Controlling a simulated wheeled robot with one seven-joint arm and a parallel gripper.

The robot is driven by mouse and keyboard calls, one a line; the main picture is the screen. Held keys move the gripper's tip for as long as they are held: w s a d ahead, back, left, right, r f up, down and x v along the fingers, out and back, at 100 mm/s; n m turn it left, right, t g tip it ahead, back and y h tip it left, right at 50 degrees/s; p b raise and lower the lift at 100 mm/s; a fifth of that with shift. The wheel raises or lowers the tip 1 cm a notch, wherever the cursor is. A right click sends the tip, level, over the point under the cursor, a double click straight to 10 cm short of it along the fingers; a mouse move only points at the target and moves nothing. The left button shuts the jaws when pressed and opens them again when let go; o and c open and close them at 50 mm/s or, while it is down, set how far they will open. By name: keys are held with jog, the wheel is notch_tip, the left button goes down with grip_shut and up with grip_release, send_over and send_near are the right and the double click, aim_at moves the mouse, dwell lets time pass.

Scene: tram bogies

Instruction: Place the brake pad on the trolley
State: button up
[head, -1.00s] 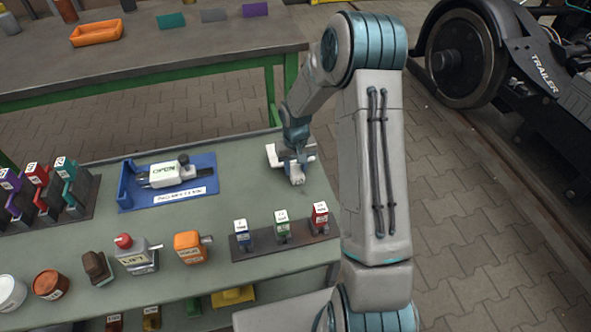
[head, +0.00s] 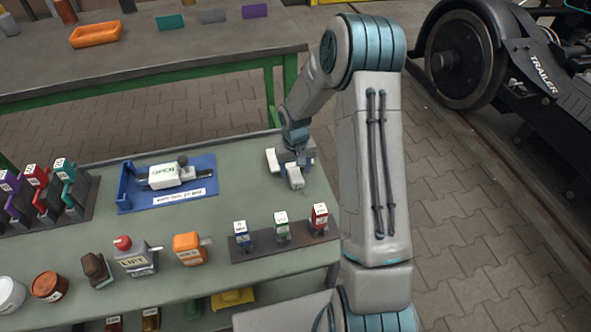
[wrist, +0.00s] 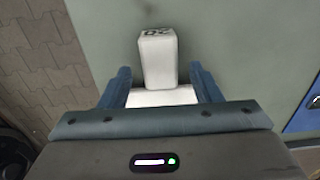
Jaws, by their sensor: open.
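A white block (wrist: 158,62) with a dark, partly readable mark on its far end lies on the grey-green top (head: 215,225). A wider white part (wrist: 162,97) adjoins it at its near end. The block shows in the head view (head: 295,178) under my gripper (head: 292,160). I cannot tell for sure that it is the brake pad, or that the grey-green stand is the trolley. My gripper is open in the wrist view (wrist: 160,82), with its blue fingers apart on either side of the white piece. Its near part is hidden by the gripper body.
A blue tray (head: 127,190) with a white tool stands to the left. A rack (head: 262,244) of three small blocks is in front. A back table (head: 180,60) and wheel (head: 465,55) lie beyond.

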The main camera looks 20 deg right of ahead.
notch_tip(320, 180, up, 11)
jog(key=p, duration=0.2)
jog(key=s+r, duration=0.4)
jog(key=s, duration=0.4)
jog(key=s+r+t, duration=0.1)
jog(key=s+r, duration=0.4)
jog(key=s, duration=0.4)
jog(key=s+a+r, duration=0.1)
jog(key=s+r, duration=0.4)
jog(key=s, duration=0.3)
jog(key=shift+s+r+t, duration=0.15)
jog(key=shift+s+t, duration=0.1)
jog(key=shift+t, duration=0.15)
jog(key=shift+a, duration=0.1)
notch_tip(320, 180, up, 16)
jog(key=t+p, duration=0.1)
jog(key=p, duration=1.2)
jog(key=shift+w+p, duration=0.15)
jog(key=shift+p, duration=0.25)
jog(key=shift+a, duration=0.1)
